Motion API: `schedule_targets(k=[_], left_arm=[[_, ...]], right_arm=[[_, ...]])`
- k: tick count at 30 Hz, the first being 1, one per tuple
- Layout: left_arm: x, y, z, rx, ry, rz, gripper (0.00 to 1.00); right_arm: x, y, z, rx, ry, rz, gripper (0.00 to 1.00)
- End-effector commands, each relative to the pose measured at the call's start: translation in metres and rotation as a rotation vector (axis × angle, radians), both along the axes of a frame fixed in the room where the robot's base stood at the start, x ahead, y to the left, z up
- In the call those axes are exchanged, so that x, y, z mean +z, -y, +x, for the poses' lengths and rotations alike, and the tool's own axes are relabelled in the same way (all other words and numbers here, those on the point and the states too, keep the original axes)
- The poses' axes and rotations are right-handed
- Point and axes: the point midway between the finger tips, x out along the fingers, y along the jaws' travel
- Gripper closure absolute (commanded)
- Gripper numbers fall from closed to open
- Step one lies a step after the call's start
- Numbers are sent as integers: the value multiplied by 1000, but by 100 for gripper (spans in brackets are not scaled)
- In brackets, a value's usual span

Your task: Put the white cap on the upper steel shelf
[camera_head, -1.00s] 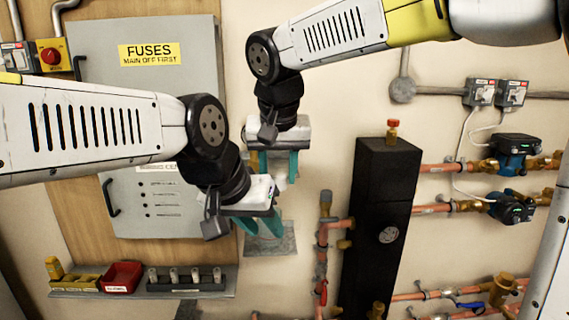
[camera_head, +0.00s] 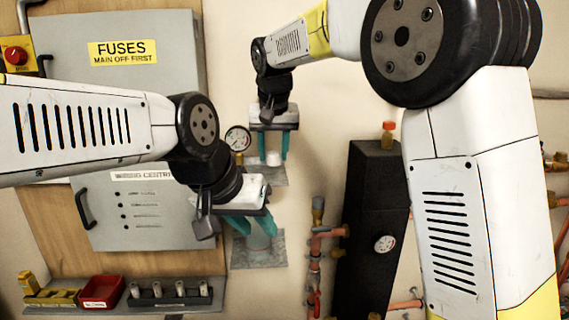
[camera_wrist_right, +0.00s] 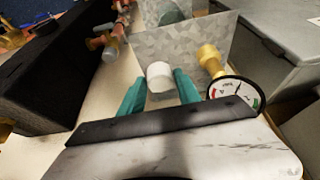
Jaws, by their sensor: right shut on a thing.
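The white cap (camera_head: 273,158) is between the teal fingers of my right gripper (camera_head: 271,152), which is shut on it. The cap also shows in the right wrist view (camera_wrist_right: 160,77). It is at the upper steel shelf (camera_head: 262,176), a grey mottled plate that also shows in the right wrist view (camera_wrist_right: 190,46). I cannot tell whether the cap touches the plate. My left gripper (camera_head: 256,230) is lower down, with its fingers apart, over a lower steel plate (camera_head: 258,258). A pale grey round thing (camera_head: 259,240) shows between its fingers.
A pressure gauge (camera_head: 238,138) with a brass fitting is beside the cap. A grey fuse cabinet (camera_head: 125,75) stands to the left. A black block (camera_head: 372,215) and copper pipes are to the right. A ledge with a red bin (camera_head: 101,291) is at lower left.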

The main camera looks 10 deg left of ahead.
Motion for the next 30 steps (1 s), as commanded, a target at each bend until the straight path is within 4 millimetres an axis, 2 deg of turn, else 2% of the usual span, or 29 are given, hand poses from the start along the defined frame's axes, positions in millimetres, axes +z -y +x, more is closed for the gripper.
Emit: schedule_targets(k=[3,6,14,24,25,28,30], left_arm=[[0,0,0,0,0,0,64],[0,0,0,0,0,0,64],[0,0,0,0,0,0,64],[0,0,0,0,0,0,64],[0,0,0,0,0,0,64],[0,0,0,0,0,0,64],[0,0,0,0,0,0,64]], right_arm=[[-1,-1,11,0,0,0,98],[-5,-2,13,1,-1,-1,98],[-36,-2,12,0,-1,1,98],[-39,-1,12,0,-1,1,98],[-39,-1,12,0,0,1,57],[-39,-2,12,0,0,1,39],[-39,-2,12,0,0,1,39]])
